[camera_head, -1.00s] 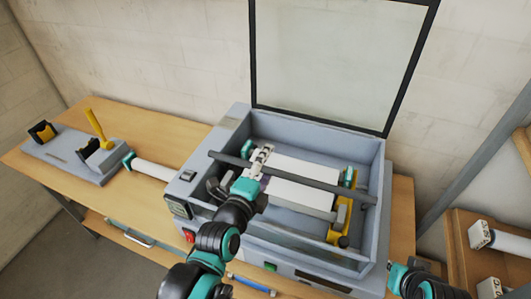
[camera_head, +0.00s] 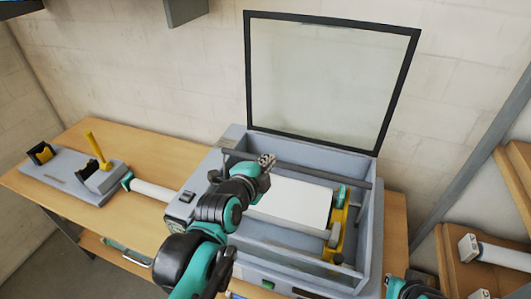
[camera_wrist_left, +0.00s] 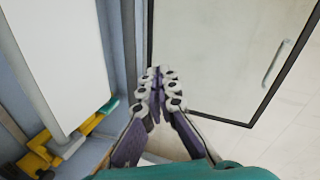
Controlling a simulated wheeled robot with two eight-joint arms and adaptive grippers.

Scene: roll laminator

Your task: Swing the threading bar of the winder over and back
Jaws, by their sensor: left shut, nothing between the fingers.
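The winder is a grey box-shaped machine (camera_head: 366,235) with its glass lid (camera_head: 325,85) raised. The threading bar (camera_head: 325,173) is a dark bar across the box, now near its back wall. A white roll (camera_head: 295,203) lies in front of it, with a yellow bracket (camera_head: 338,230) at its right end. My left gripper (camera_head: 266,160) is shut and empty, at the bar toward its left end; I cannot tell whether they touch. In the left wrist view its fingers (camera_wrist_left: 158,92) are together, beside the box's back edge. My left arm hides the machine's left part.
A grey stand (camera_head: 85,182) with black cradles and a yellow lever (camera_head: 95,147) sits on the wooden table (camera_head: 150,140) at left, beside another white roll (camera_head: 153,191). A wooden shelf with rolls (camera_head: 500,254) is at right. Part of my right arm shows at the bottom edge.

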